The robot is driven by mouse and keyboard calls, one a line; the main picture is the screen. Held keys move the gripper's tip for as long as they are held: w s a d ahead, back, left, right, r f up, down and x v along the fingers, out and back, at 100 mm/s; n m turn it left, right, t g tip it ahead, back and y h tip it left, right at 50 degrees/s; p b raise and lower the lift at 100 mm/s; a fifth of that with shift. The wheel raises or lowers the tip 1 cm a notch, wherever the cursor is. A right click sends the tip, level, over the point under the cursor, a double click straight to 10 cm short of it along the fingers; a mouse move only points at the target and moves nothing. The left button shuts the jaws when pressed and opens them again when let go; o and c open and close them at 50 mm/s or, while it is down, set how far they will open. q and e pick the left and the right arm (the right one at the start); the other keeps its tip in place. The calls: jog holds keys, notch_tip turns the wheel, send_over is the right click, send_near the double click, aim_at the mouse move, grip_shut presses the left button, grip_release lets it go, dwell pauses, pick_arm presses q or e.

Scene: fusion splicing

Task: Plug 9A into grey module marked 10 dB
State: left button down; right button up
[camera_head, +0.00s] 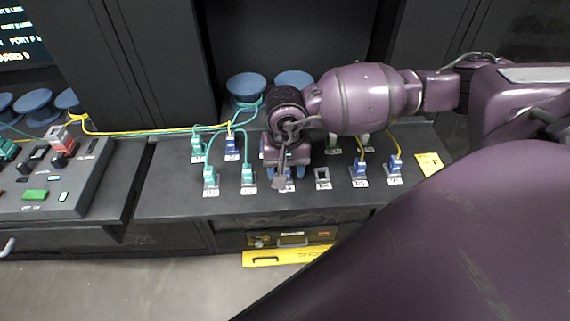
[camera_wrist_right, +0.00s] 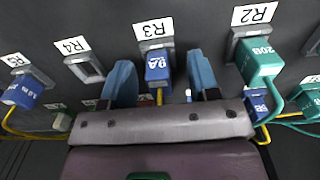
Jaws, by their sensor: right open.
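Plug 9A (camera_wrist_right: 157,72) is a blue connector with a yellow cable, seated at the slot labelled R3 in the right wrist view. My right gripper (camera_wrist_right: 163,78) is open, with one blue finger on each side of the plug; a gap shows on both sides. In the head view my right gripper (camera_head: 286,174) is low over the front row of slots and hides most of that plug. No 10 dB marking can be read in either view, so I cannot tell which part is the grey module. My left gripper is not in view.
The empty slot R4 (camera_wrist_right: 88,68) is beside R3, with a blue plug (camera_wrist_right: 25,93) at R5 beyond. A green plug 20B (camera_wrist_right: 258,60) sits at R2, close to one finger. Green and yellow cables (camera_head: 165,131) run across the bench. A button console (camera_head: 62,175) stands left.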

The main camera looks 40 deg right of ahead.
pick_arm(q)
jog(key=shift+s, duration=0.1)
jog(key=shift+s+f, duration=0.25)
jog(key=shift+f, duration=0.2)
pick_arm(e)
grip_shut()
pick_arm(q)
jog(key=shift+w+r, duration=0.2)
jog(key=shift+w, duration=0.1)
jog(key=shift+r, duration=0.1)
pick_arm(e)
jog(key=shift+r, duration=0.15)
